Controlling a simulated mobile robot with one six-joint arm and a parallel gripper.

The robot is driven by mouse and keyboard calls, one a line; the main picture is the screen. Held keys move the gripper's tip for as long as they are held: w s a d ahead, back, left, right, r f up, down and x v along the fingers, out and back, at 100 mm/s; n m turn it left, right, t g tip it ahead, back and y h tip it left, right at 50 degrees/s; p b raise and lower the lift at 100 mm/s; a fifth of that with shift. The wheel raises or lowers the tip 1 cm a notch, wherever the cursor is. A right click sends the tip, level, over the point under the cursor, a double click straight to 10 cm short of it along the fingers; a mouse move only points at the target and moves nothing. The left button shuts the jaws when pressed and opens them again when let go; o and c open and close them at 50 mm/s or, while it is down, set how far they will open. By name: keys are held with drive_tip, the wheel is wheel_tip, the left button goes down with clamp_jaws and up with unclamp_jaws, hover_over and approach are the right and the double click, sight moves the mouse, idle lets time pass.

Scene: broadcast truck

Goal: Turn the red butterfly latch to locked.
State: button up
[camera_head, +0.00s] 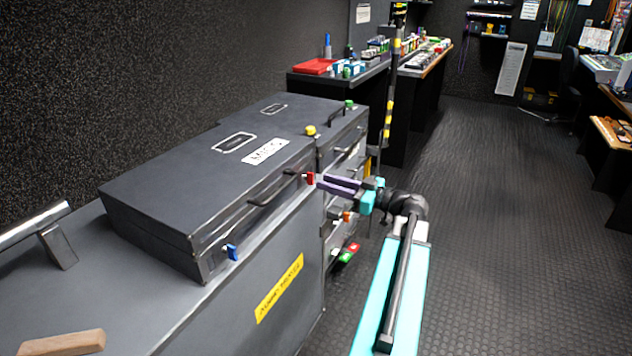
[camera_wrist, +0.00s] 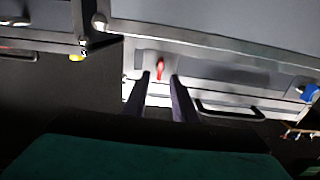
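The red butterfly latch (camera_head: 311,178) is on the front face of a dark grey case (camera_head: 160,195), near its right end and beside a black handle (camera_head: 270,190). In the wrist view the latch (camera_wrist: 160,68) appears as a small red tab, upright in the picture, on a grey plate. My gripper (camera_head: 321,182) points at the latch from the right. In the wrist view its two dark fingers (camera_wrist: 161,80) are apart with a gap between them, and the latch shows just beyond that gap. I see nothing between the fingers. Contact with the latch cannot be told.
A blue latch (camera_head: 231,252) is at the case's near end. A second case to the right carries yellow (camera_head: 310,130) and green (camera_head: 349,104) knobs. Red and green tabs (camera_head: 347,255) stick out lower down. The floor (camera_head: 480,210) to the right is clear.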

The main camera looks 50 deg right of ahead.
sight(309, 178)
drive_tip(key=shift+x, duration=2.15)
